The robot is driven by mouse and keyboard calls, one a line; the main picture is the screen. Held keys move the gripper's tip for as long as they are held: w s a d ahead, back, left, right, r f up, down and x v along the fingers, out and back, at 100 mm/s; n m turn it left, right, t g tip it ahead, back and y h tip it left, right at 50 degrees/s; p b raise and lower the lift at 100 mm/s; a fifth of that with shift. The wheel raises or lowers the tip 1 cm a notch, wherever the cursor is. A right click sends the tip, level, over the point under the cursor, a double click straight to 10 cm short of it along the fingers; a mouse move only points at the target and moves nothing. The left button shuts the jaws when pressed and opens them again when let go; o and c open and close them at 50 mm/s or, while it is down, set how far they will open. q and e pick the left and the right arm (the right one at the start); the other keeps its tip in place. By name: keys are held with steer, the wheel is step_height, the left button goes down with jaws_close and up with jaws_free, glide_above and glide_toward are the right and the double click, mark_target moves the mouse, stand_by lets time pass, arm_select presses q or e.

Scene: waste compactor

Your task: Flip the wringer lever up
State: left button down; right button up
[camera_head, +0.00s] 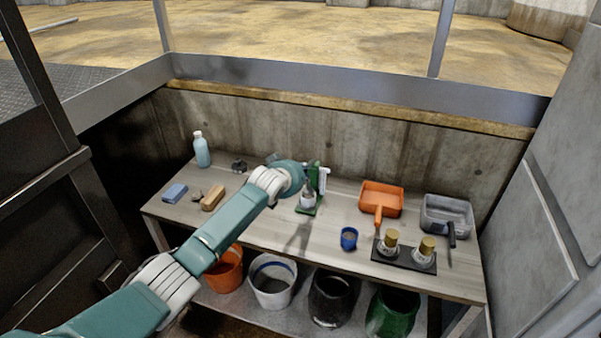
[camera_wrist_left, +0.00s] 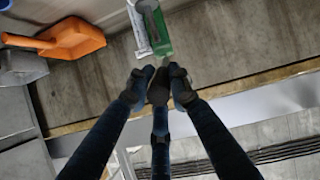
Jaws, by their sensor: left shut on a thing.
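The wringer (camera_head: 312,208) is a green stand with a white part, on the wooden table near its back middle. It also shows at the top of the left wrist view (camera_wrist_left: 160,36). My left gripper (camera_head: 308,194) is at the wringer, in front of its upright. In the left wrist view its dark fingers (camera_wrist_left: 158,84) are drawn together at the end of the green part. They are shut on a piece of the wringer, seemingly the lever, which the fingers mostly hide. My right gripper is not in view.
An orange dustpan (camera_head: 381,197) and a grey dustpan (camera_head: 446,215) lie right of the wringer. A blue cup (camera_head: 348,238) and two gold-capped jars on a dark mat stand in front. A bottle (camera_head: 201,150), sponge and brush are left. Concrete wall behind; buckets below.

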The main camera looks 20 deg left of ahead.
arm_select(q)
steer(key=shift+f, duration=0.35)
steer(key=shift+s, duration=0.1)
steer(key=c, duration=1.6)
jaws_free()
steer(key=shift+c, duration=0.2)
steer(key=shift+r, duration=0.15)
steer(key=shift+r, duration=0.1)
steer(key=v, duration=1.1)
steer(key=shift+s+r, duration=0.25)
steer(key=shift+r, duration=0.05)
steer(key=shift+f, duration=0.1)
